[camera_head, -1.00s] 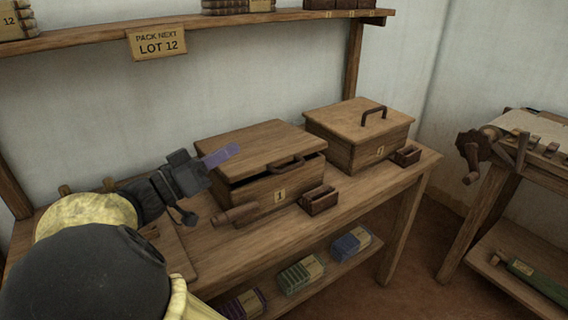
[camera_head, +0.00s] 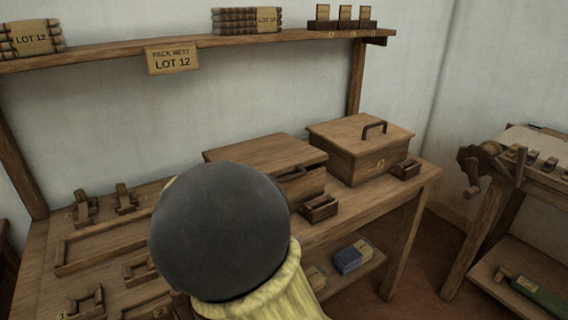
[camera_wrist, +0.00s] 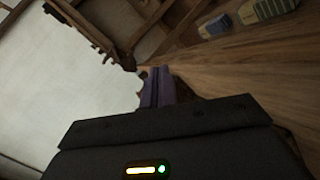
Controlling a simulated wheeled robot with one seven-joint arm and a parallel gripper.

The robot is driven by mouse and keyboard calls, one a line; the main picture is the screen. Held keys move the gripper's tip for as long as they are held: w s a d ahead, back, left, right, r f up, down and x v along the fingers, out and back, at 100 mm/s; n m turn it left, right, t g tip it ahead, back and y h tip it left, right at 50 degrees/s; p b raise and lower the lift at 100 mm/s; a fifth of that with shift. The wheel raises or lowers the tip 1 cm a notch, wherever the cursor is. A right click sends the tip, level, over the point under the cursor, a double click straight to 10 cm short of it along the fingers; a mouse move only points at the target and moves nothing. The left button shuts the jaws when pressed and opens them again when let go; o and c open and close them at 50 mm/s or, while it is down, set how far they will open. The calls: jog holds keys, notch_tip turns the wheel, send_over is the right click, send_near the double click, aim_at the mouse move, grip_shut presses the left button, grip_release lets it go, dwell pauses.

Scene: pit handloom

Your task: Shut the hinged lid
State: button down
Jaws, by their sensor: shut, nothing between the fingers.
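A wooden box with a hinged lid (camera_head: 262,151) stands on the bench in the head view. My arm covers its left front and its number tag. A dark line shows under the lid's front edge near the handle (camera_head: 292,174), and I cannot tell whether the lid rests fully down. A second wooden box (camera_head: 378,160) stands to its right with its handled lid down. My gripper is hidden behind my arm in the head view. In the wrist view my gripper's purple fingers (camera_wrist: 157,88) are together and empty, beside a wooden surface (camera_wrist: 235,75) I cannot identify.
Small wooden holders (camera_head: 320,208) and (camera_head: 406,169) stand in front of the boxes. Trays and wooden fittings (camera_head: 105,203) fill the bench's left. A shelf (camera_head: 300,37) with a "LOT 12" sign (camera_head: 172,59) runs above. Another stand (camera_head: 510,170) is at the far right.

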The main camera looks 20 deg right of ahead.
jog(key=s+a+f+n+t+y, duration=0.1)
jog(key=s+a+f+n+y, duration=0.3)
jog(key=s+f+y, duration=0.4)
jog(key=f+y, duration=0.1)
jog(key=y, duration=0.2)
jog(key=shift+s+a+f+n+t+y, duration=0.25)
jog(key=shift+n+t+y, duration=0.05)
jog(key=shift+n+t, duration=0.1)
jog(key=shift+w, duration=0.1)
